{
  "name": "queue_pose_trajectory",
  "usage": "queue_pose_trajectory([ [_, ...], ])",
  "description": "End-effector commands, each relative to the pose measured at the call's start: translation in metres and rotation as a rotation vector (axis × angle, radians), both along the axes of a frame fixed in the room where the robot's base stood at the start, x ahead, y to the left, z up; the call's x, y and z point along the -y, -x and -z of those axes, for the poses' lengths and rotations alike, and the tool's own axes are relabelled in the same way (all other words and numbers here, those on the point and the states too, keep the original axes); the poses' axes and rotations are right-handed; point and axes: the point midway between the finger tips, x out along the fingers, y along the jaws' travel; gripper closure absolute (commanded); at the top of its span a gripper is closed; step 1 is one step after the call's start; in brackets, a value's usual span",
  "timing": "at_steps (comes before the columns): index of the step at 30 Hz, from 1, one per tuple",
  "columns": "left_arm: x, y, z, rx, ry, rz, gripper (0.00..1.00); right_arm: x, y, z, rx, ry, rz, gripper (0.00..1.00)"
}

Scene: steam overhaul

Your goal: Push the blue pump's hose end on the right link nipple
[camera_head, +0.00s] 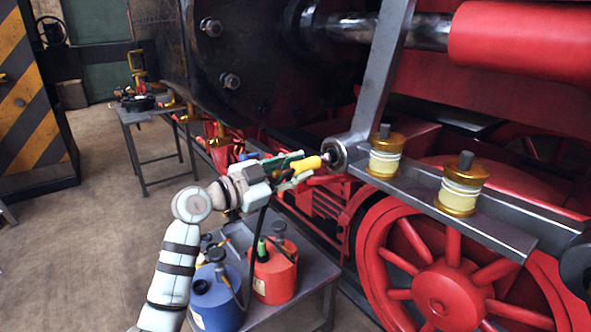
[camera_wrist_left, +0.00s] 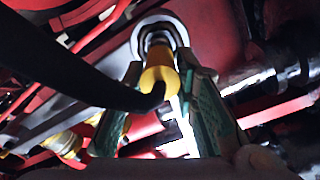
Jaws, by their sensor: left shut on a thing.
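My left gripper (camera_head: 290,172) is shut on a yellow hose end (camera_head: 307,165), which points at the round steel eye (camera_head: 335,153) at the foot of the link. In the left wrist view the yellow hose end (camera_wrist_left: 160,68) sits between the green-padded fingers, in line with the nipple (camera_wrist_left: 158,38). They look very close or touching; I cannot tell whether the end is on it. A black hose (camera_wrist_left: 75,72) hangs from the hose end towards the pumps. The blue pump (camera_head: 218,306) stands on a low grey table. My right gripper is not in view.
A red pump (camera_head: 274,277) stands beside the blue one on the grey table (camera_head: 318,275). Brass oil cups (camera_head: 461,190) stand on the steel bar right of the eye. A red spoked wheel (camera_head: 440,290) lies below. Open floor is at left.

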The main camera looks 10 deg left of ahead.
Motion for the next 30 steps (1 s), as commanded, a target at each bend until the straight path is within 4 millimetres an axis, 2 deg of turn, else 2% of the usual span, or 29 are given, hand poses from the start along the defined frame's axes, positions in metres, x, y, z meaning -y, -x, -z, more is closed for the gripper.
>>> queue_pose_trajectory([
  [5, -0.005, 0.004, 0.000, 0.002, -0.001, -0.003, 1.00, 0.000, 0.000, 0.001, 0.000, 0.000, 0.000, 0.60],
  [18, -0.031, 0.037, 0.001, 0.001, 0.000, -0.001, 1.00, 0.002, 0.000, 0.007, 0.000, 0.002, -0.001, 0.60],
  [30, -0.031, 0.038, 0.000, 0.001, 0.001, 0.000, 1.00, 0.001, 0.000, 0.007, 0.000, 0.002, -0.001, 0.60],
])
